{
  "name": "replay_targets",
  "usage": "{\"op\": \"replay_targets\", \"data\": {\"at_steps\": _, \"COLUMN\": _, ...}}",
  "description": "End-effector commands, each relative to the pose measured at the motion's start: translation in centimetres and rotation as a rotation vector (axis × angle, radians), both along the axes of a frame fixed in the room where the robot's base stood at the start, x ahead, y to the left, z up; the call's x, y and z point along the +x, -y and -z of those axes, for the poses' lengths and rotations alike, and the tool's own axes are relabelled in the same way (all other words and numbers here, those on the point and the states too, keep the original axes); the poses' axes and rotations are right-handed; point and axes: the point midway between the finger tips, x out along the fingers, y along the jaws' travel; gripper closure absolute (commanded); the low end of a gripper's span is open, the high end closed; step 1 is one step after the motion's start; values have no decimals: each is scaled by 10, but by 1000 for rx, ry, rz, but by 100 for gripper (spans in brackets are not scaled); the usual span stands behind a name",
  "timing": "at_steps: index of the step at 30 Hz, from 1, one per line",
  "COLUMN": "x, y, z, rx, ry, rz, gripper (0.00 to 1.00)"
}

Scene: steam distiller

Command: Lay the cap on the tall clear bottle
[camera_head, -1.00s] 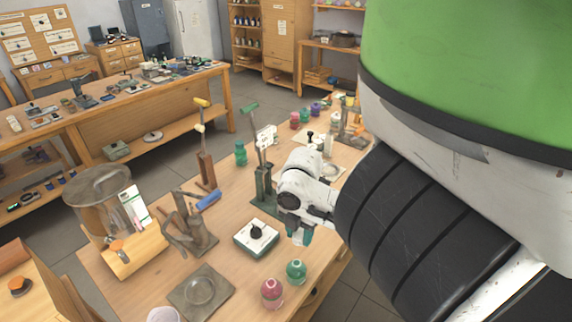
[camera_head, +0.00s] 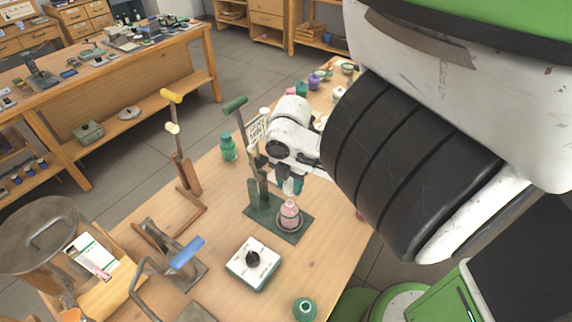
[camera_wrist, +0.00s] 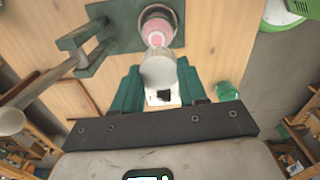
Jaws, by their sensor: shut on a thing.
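My gripper (camera_wrist: 158,82) is shut on a pale grey, rounded piece (camera_wrist: 158,69), which looks like the cap, between its teal fingers. In the head view my gripper (camera_head: 291,187) hangs above a green press stand (camera_head: 262,215). A bottle with pink contents (camera_head: 290,214) stands upright on the stand's base, just below and near the fingers. In the wrist view the pink bottle (camera_wrist: 157,25) lies just beyond the held piece, which partly covers it. Whether the two touch, I cannot tell. I cannot make out for certain whether this is the tall clear bottle.
A white box with a black knob (camera_head: 253,262), a green bottle (camera_head: 305,309) and a teal bottle (camera_head: 228,148) stand near the stand. The press's green-handled lever (camera_head: 236,104) rises beside my gripper. A blue-handled press (camera_head: 180,258) is at left. Bare wood lies between them.

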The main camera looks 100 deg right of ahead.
Motion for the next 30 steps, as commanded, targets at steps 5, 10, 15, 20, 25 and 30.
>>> {"op": "replay_targets", "data": {"at_steps": 5, "x": 0, "y": 0, "z": 3, "rx": 0, "ry": 0, "rz": 0, "gripper": 86}}
{"op": "replay_targets", "data": {"at_steps": 10, "x": 0, "y": 0, "z": 11, "rx": -1, "ry": 1, "rz": 0, "gripper": 86}}
{"op": "replay_targets", "data": {"at_steps": 15, "x": 0, "y": 0, "z": 23, "rx": 1, "ry": 1, "rz": 0, "gripper": 86}}
{"op": "replay_targets", "data": {"at_steps": 20, "x": 0, "y": 0, "z": 33, "rx": -1, "ry": 1, "rz": 0, "gripper": 86}}
{"op": "replay_targets", "data": {"at_steps": 25, "x": 0, "y": 0, "z": 44, "rx": 0, "ry": 0, "rz": 0, "gripper": 86}}
{"op": "replay_targets", "data": {"at_steps": 30, "x": 0, "y": 0, "z": 54, "rx": 1, "ry": -1, "rz": 1, "gripper": 86}}
